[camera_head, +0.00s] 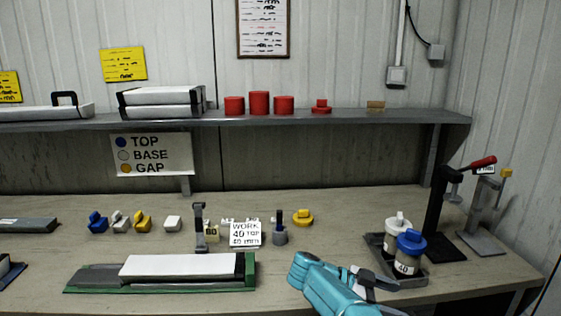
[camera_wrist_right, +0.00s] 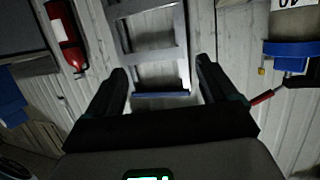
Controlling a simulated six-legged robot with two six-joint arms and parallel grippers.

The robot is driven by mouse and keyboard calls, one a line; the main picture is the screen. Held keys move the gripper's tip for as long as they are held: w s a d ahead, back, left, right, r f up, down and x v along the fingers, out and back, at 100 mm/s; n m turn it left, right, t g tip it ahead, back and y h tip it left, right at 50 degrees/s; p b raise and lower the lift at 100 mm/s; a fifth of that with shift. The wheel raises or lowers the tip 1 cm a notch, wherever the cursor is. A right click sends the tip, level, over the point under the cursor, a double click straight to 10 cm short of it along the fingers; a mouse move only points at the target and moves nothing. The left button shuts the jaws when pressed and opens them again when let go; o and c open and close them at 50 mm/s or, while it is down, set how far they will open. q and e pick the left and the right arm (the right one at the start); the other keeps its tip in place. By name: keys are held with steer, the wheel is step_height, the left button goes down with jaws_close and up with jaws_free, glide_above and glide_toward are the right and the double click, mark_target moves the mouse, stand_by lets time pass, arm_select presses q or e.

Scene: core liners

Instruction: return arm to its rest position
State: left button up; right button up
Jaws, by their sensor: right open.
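My right arm, teal, reaches in from the bottom of the head view, in front of the bench edge. In the right wrist view my right gripper (camera_wrist_right: 163,84) shows two dark fingers spread apart, with nothing between them. Behind the fingers are a grey ladder-like frame (camera_wrist_right: 148,45) and pale wall panels. In the head view the arm is left of a dark tray (camera_head: 416,277) holding a white-capped jar (camera_head: 397,231) and a blue-capped jar (camera_head: 409,262) labelled 40. My left gripper is not in view.
A white core liner (camera_head: 183,265) lies in a green-edged cradle left of my arm. Small coloured caps and a WORK sign (camera_head: 245,234) stand behind it. A black stand with a red handle (camera_head: 483,162) is at right. A shelf (camera_head: 330,120) holds red cylinders.

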steer(key=d+f+n+t+h, duration=0.3)
steer(key=d+f+n, duration=0.3)
steer(key=d, duration=0.7)
steer(key=a+f+n+t+y, duration=0.3)
steer(key=f+n+t+y, duration=0.5)
steer(key=f, duration=0.6)
steer(key=s+a+f+n+g+y, duration=0.2)
steer(key=s+a+f+n+y, duration=0.2)
steer(key=s+a+f+y, duration=0.6)
steer(key=s+a+f+g+y, duration=0.1)
steer(key=s+a+g, duration=0.2)
steer(key=s+a, duration=0.3)
steer(key=s+a+f+g+y, duration=0.1)
steer(key=s+a, duration=0.5)
steer(key=s, duration=0.8)
steer(key=shift+a+f+g+y, duration=0.15)
steer(key=shift+a+g+y, duration=0.25)
steer(key=shift+g+y, duration=0.55)
steer(key=shift+g+h, duration=0.25)
